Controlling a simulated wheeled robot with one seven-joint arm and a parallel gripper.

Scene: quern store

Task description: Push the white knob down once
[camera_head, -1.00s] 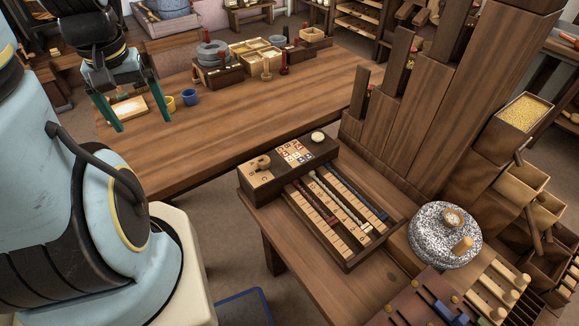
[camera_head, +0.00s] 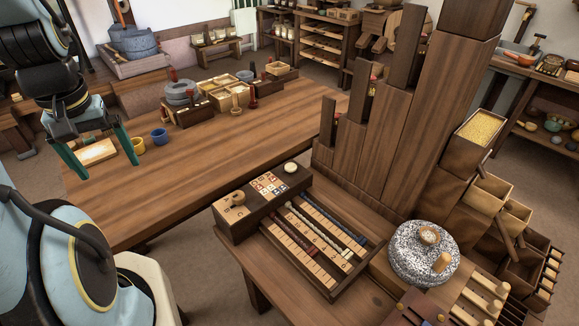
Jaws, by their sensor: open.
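The white knob (camera_head: 291,168) is a small round cap on top of a dark wooden box (camera_head: 222,225), near its right end. The box top also carries a lettered disc with a wooden knob (camera_head: 237,201) and a panel of coloured squares (camera_head: 268,184). My gripper (camera_head: 108,160) is at the left, with two green fingers spread wide apart. It is far to the left of the white knob and touches nothing that I can make out. A pale board shows between the fingers.
A tray of sliders (camera_head: 345,283) lies in front of the box. A speckled round stone (camera_head: 424,262) sits to its right. Tall wooden columns (camera_head: 395,150) rise behind. On the long table (camera_head: 220,145) stand a yellow cup (camera_head: 138,146) and a blue cup (camera_head: 159,136); its middle is clear.

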